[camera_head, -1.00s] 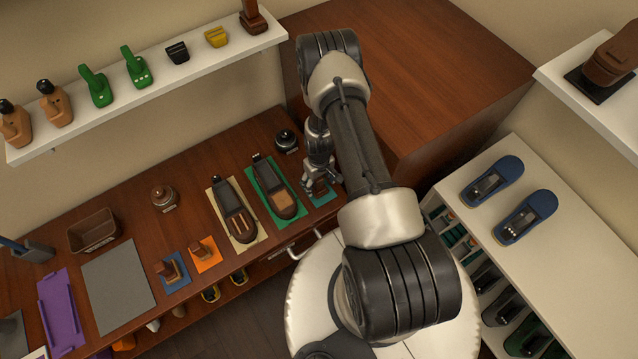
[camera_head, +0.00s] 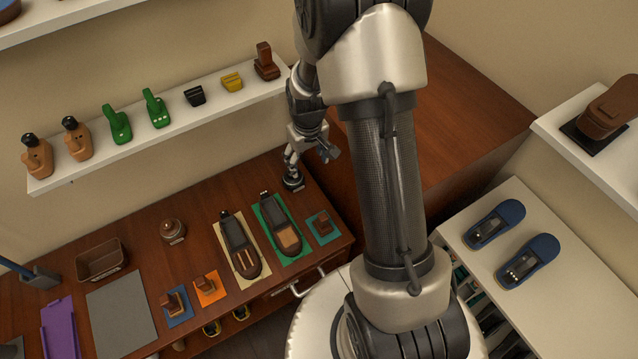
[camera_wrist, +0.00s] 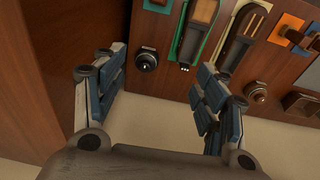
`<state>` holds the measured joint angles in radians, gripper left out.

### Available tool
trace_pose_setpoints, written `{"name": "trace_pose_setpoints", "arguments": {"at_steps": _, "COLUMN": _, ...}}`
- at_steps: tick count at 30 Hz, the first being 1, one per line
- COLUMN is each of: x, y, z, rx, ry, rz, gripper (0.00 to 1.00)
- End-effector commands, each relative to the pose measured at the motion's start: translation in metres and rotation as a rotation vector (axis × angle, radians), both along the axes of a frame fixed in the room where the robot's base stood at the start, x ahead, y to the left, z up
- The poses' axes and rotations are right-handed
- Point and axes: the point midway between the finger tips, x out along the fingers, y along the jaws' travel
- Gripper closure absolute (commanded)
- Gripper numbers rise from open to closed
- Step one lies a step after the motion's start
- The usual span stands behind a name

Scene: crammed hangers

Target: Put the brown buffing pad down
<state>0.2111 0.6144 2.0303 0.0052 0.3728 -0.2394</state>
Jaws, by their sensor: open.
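A small brown block with a raised handle, apparently the brown buffing pad (camera_head: 322,223), rests on a teal mat (camera_head: 331,237) at the right end of the wooden bench. It shows partly at the top edge of the wrist view (camera_wrist: 158,4). My gripper (camera_head: 314,152) is open and empty, raised behind and apart from the pad, near the back right of the bench. In the wrist view its two fingers are spread wide with nothing between them held (camera_wrist: 163,68).
A dark round jar (camera_head: 293,180) stands just below my gripper. Shoes lie on a green mat (camera_head: 283,253) and a cream mat (camera_head: 245,284). Similar brown blocks sit on orange (camera_head: 214,299) and blue mats (camera_head: 180,320). A white wall shelf (camera_head: 110,160) with brushes is close left.

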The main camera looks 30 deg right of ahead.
Motion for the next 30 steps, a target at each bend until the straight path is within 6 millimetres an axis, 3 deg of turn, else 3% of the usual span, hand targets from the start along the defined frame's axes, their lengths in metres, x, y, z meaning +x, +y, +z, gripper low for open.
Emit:
{"name": "trace_pose_setpoints", "arguments": {"at_steps": 1, "x": -0.003, "y": 0.008, "z": 0.036, "rx": -0.005, "ry": -0.029, "rz": 0.003, "gripper": 0.35}}
{"name": "trace_pose_setpoints", "arguments": {"at_steps": 6, "x": -0.034, "y": 0.033, "z": 0.126, "rx": -0.006, "ry": -0.088, "rz": -0.003, "gripper": 0.35}}
{"name": "trace_pose_setpoints", "arguments": {"at_steps": 12, "x": -0.093, "y": 0.060, "z": 0.206, "rx": -0.001, "ry": -0.160, "rz": -0.007, "gripper": 0.35}}
{"name": "trace_pose_setpoints", "arguments": {"at_steps": 15, "x": -0.130, "y": 0.072, "z": 0.234, "rx": 0.004, "ry": -0.195, "rz": -0.010, "gripper": 0.35}}
{"name": "trace_pose_setpoints", "arguments": {"at_steps": 21, "x": -0.196, "y": 0.087, "z": 0.262, "rx": 0.017, "ry": -0.255, "rz": -0.015, "gripper": 0.35}}
{"name": "trace_pose_setpoints", "arguments": {"at_steps": 24, "x": -0.217, "y": 0.091, "z": 0.266, "rx": 0.023, "ry": -0.274, "rz": -0.017, "gripper": 0.35}}
{"name": "trace_pose_setpoints", "arguments": {"at_steps": 30, "x": -0.234, "y": 0.094, "z": 0.267, "rx": 0.028, "ry": -0.286, "rz": -0.020, "gripper": 0.35}}
